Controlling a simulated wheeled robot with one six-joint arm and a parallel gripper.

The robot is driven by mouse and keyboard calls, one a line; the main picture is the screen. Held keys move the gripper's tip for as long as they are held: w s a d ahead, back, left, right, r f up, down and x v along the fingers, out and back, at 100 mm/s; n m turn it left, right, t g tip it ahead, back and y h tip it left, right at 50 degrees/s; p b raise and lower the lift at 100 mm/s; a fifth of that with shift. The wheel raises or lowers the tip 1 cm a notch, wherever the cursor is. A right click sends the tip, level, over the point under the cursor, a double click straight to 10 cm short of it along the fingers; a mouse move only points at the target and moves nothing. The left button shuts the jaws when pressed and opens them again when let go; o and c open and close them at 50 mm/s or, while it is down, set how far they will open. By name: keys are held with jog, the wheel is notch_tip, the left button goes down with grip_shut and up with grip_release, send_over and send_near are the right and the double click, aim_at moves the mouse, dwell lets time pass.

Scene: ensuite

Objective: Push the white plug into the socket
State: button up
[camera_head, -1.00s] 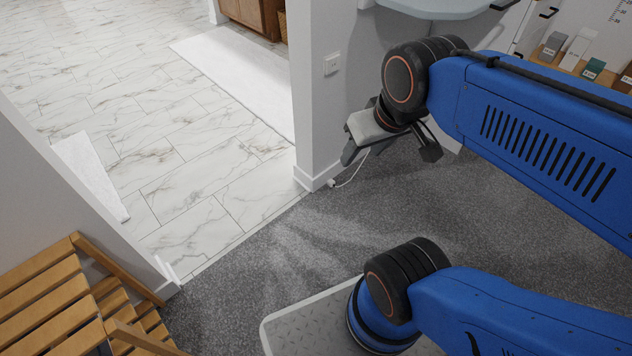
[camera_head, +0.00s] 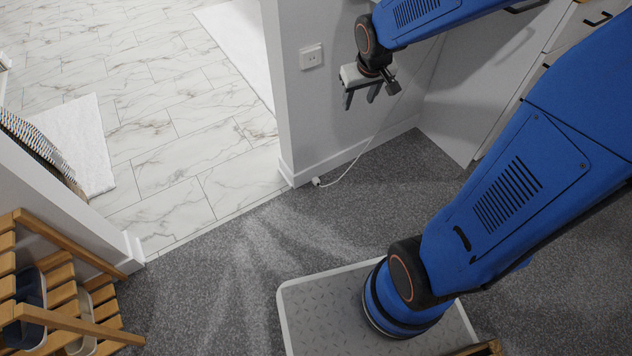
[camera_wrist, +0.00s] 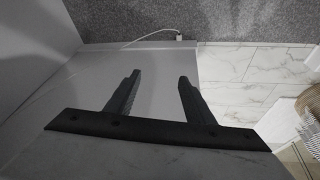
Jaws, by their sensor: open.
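The white plug (camera_head: 317,182) lies on the grey carpet near the foot of the wall corner, with its thin white cord running right along the wall base and up. It also shows small at the top of the wrist view (camera_wrist: 179,37). The white socket (camera_head: 311,56) is on the wall face beside the doorway, above the plug. My gripper (camera_head: 359,99) is open and empty, right of the socket and lower, well above the plug. Its two dark fingers (camera_wrist: 156,90) stand apart in the wrist view, with only wall and floor beyond them.
A wall end (camera_head: 278,110) borders the doorway to a marble-tiled floor (camera_head: 165,130). A white cabinet (camera_head: 460,100) stands to the right of my gripper. A wooden slatted rack (camera_head: 75,310) is at the lower left. The carpet (camera_head: 250,240) in front of the plug is clear.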

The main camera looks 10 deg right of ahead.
jog(key=w+f, duration=0.7)
jog(key=f, duration=0.2)
jog(key=n+g+y, duration=0.1)
jog(key=n+y, duration=0.1)
send_over(315, 179)
jog(key=s, duration=0.2)
jog(key=f, duration=4.7)
jog(key=shift+w+d, duration=0.1)
jog(key=shift+d, duration=0.15)
jog(key=shift+d+x, duration=0.15)
jog(key=shift+x, duration=1.2)
jog(key=shift+d+x, duration=0.2)
jog(key=shift+x, duration=1.2)
grip_shut()
jog(key=shift+r, duration=0.1)
